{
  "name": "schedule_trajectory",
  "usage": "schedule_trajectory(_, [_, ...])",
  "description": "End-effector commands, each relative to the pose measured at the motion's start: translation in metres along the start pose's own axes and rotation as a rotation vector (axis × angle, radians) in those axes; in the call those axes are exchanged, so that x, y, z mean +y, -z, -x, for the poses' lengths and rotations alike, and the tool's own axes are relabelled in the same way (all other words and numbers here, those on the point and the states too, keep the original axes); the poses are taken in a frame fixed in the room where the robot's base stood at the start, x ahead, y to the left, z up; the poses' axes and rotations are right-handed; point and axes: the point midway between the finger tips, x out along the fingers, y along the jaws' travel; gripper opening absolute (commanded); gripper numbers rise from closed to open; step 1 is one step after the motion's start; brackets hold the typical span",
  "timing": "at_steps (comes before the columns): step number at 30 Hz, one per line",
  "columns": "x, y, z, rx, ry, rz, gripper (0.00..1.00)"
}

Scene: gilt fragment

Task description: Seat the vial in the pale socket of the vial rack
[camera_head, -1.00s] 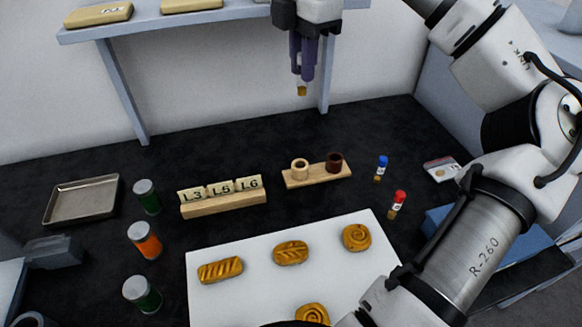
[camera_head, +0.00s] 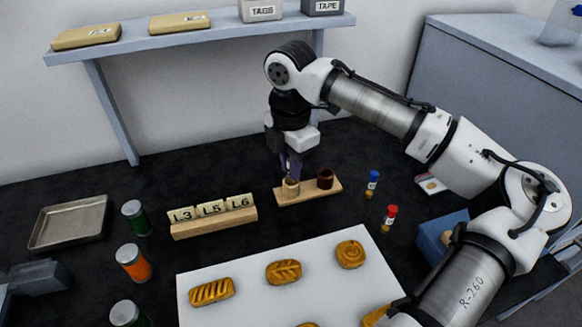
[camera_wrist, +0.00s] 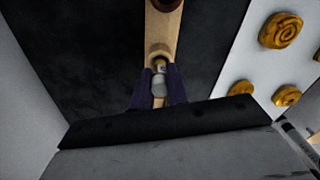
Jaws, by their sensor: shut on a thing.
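The vial rack is a light wood bar (camera_head: 317,192) with two sockets, and the pale socket (camera_head: 291,188) is on its left. The dark brown socket (camera_head: 325,179) is on its right. My gripper (camera_head: 290,174) points down just above and behind the pale socket. In the wrist view my gripper (camera_wrist: 159,92) is shut on the vial (camera_wrist: 159,83), whose grey cap lies between the purple fingers. The vial's lower end is at the pale socket (camera_wrist: 158,50); I cannot tell how far inside it is. The head view hides the vial.
A blue-capped vial (camera_head: 373,183) and a red-capped vial (camera_head: 389,218) stand right of the rack. A block with letter tiles (camera_head: 213,223) is to its left. A white board with pastries (camera_head: 250,262) lies in front. A shelf (camera_head: 200,42) is behind.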

Motion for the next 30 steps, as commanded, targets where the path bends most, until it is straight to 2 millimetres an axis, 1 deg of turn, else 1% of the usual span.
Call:
schedule_trajectory(1, [-0.001,0.0,-0.006,0.0,0.002,0.0,0.0])
schedule_trajectory(4, [-0.001,0.0,-0.013,-0.001,0.0,0.0,0.0])
schedule_trajectory(15, [0.0,0.0,-0.017,0.001,0.0,0.001,0.0])
schedule_trajectory(16, [0.0,0.0,-0.017,0.0,-0.001,0.001,0.19])
schedule_trajectory(20, [0.0,0.0,-0.016,0.0,0.0,0.0,0.36])
schedule_trajectory(21, [0.0,0.0,-0.016,0.0,0.0,0.0,0.38])
schedule_trajectory(30, [0.0,0.0,-0.015,-0.002,0.0,0.0,0.38])
